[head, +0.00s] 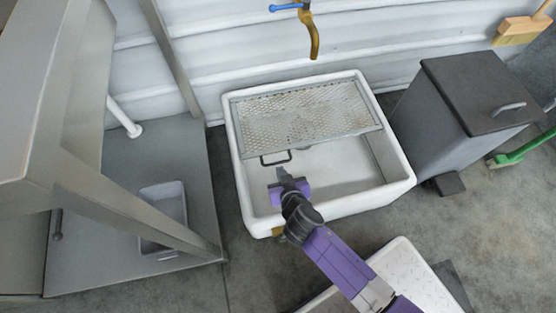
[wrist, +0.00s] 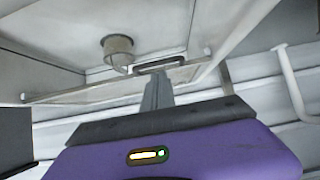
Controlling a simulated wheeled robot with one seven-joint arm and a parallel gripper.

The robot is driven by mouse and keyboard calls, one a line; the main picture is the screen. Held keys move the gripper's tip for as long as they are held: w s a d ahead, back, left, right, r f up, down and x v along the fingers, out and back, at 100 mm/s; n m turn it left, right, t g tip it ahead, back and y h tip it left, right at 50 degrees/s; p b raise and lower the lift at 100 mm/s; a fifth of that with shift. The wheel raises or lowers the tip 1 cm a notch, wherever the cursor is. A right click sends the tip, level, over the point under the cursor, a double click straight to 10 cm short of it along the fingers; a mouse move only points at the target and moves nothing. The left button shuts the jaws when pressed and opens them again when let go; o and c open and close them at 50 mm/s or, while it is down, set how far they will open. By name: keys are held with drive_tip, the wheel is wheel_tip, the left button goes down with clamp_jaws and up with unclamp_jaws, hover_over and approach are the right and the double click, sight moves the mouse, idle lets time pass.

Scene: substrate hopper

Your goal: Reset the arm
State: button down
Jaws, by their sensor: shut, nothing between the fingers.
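My gripper (head: 281,174) is over the front part of the white tub (head: 243,196), its grey fingers shut with nothing between them. A mesh screen (head: 300,115) in a metal frame covers the back part of the tub. Its dark loop handle (head: 275,158) is just beyond my fingertips in the head view. In the wrist view my fingers (wrist: 157,90) point towards a dark loop handle (wrist: 158,64) and look apart from it, though the exact gap cannot be told. My purple arm reaches in from the bottom right of the head view.
A metal hopper stand (head: 130,208) with a grey tray (head: 163,205) is on the left. A lidded grey bin (head: 440,125) stands right of the tub. A yellow spout (head: 311,35) with a blue lever hangs above. Some floor is clear right.

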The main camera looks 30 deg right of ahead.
drive_tip(key=s, duration=0.1)
drive_tip(key=s+a, duration=0.1)
drive_tip(key=s, duration=0.2)
drive_tip(key=shift+s+a+f, duration=0.25)
drive_tip(key=shift+s+f, duration=0.05)
drive_tip(key=shift+s, duration=0.1)
